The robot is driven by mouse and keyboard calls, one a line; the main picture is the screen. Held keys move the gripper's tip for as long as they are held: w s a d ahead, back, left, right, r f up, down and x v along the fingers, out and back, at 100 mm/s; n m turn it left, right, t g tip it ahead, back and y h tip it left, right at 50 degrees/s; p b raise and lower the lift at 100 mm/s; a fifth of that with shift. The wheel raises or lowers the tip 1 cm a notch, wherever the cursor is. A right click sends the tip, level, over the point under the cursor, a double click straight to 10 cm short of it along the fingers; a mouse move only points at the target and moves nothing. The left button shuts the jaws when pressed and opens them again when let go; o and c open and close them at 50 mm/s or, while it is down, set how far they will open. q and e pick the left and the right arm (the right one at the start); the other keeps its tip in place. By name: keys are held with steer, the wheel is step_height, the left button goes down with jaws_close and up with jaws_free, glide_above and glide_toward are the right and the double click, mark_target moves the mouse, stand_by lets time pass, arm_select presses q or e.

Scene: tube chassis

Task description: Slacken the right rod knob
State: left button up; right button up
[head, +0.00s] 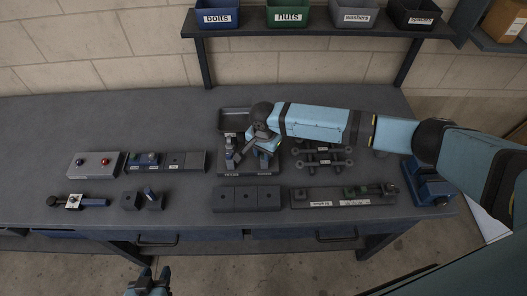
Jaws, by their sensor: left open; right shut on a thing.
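A dark fixture (250,172) with upright rods stands near the middle of the bench. Its left rod (229,151) is visible, with a small blue part near its top. My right gripper (262,150) comes down over the fixture's right side from above. It is shut around the right rod's knob, which the fingers and wrist mostly hide. I cannot see how tight the knob is. My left gripper (148,282) is open and empty at the bottom edge, in front of the bench and away from the fixture.
A dark tray (234,120) lies behind the fixture. Grey rod parts (322,162) lie to its right, and a block with square sections (247,198) in front. A blue vise (428,182) is at the right. Labelled bins (287,15) stand on the shelf above.

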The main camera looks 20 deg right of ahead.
steer(key=n, duration=0.3)
steer(key=shift+n, duration=0.4)
steer(key=n, duration=0.2)
steer(key=shift+s+d+n, duration=0.1)
steer(key=shift+n, duration=0.3)
steer(key=n, duration=0.4)
steer(key=shift+d, duration=0.1)
steer(key=shift+n, duration=1.3)
steer(key=o, duration=0.9)
